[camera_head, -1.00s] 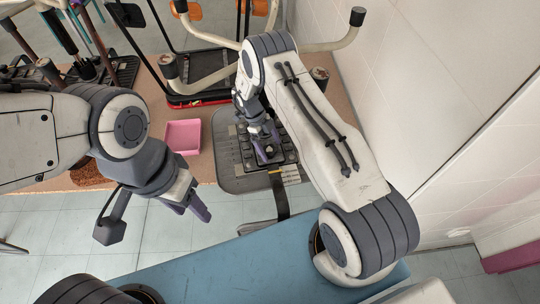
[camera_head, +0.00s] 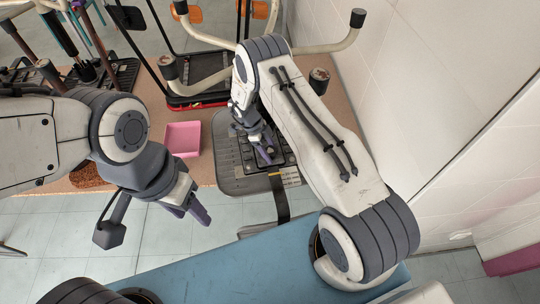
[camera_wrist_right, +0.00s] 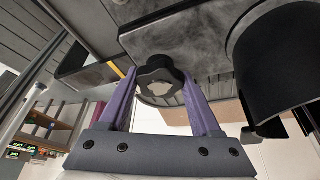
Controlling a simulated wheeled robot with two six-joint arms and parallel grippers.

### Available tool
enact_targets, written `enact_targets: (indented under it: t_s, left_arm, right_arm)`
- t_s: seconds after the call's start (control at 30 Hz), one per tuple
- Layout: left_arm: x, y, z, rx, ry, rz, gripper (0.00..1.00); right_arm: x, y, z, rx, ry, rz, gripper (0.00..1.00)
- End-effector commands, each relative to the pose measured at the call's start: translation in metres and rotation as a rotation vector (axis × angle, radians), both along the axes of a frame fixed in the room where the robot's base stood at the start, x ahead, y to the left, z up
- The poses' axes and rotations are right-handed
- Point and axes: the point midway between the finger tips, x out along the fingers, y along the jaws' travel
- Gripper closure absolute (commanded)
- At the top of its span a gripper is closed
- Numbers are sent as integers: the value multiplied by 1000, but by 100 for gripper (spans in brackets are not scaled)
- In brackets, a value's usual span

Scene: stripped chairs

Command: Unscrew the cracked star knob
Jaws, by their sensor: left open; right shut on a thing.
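My right gripper (camera_head: 264,152) is over the dark gridded plate on the grey board (camera_head: 236,187), its purple fingers tilted. In the right wrist view the purple fingers (camera_wrist_right: 158,92) are closed around a black lobed star knob (camera_wrist_right: 153,74), one on each side. The knob has a pale patch in its middle; I cannot make out a crack. It sits close to a grey, scuffed surface (camera_wrist_right: 190,40). In the head view the gripper hides the knob. My left gripper (camera_head: 197,211) is open and empty, above the tiled floor at the left.
A pink tray (camera_head: 183,138) lies on the brown bench left of the grey board. A frame with pale curved bars (camera_head: 205,82) stands behind. A white tiled wall (camera_head: 420,90) rises at the right. A dark cylinder (camera_wrist_right: 283,65) is close on the right in the wrist view.

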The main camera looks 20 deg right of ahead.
Motion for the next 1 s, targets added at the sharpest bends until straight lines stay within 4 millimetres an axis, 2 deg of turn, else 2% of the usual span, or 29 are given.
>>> enact_targets:
  t_s: [0.03, 0.2, 0.63, 0.8, 1.0]
  left_arm:
    - [0, 0, 10, 0, 0, 0, 50]
    - [0, 0, 19, -1, -1, 0, 50]
    - [0, 0, 21, 0, 0, 0, 50]
    - [0, 0, 28, 0, 0, 0, 50]
    - [0, 0, 22, 0, 0, 0, 50]
  right_arm:
    - [-1, 2, 6, 1, 0, 113, 100]
    - [0, 1, 3, 1, -1, 375, 100]
    - [1, 1, 2, 1, -4, 462, 100]
    - [-1, 1, 2, 2, -1, 676, 100]
    - [-1, 2, -1, 2, -2, 894, 100]
